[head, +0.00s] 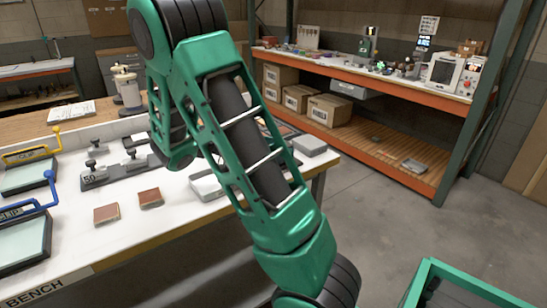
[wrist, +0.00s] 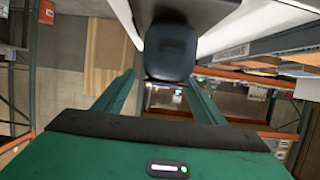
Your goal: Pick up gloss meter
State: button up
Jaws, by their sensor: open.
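My gripper (wrist: 160,80) shows in the wrist view with its two green fingers spread apart. A dark, rounded object (wrist: 171,52) is seen between and just beyond the fingertips, below a larger dark panel. I cannot tell whether this dark object is the gloss meter, or whether the fingers touch it. I cannot pick out the gloss meter with certainty in the head view; my arm hides part of the bench.
An orange-edged shelf (head: 350,75) with cartons stands behind. A green bin (head: 415,285) is at lower right. Open floor (head: 370,190) lies between.

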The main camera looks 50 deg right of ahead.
jog(key=x, duration=0.4)
jog(key=shift+d+f, duration=0.1)
jog(key=shift+f, duration=0.05)
jog(key=shift+w, duration=0.1)
jog(key=c, duration=1.5)
jog(key=shift+o, duration=0.2)
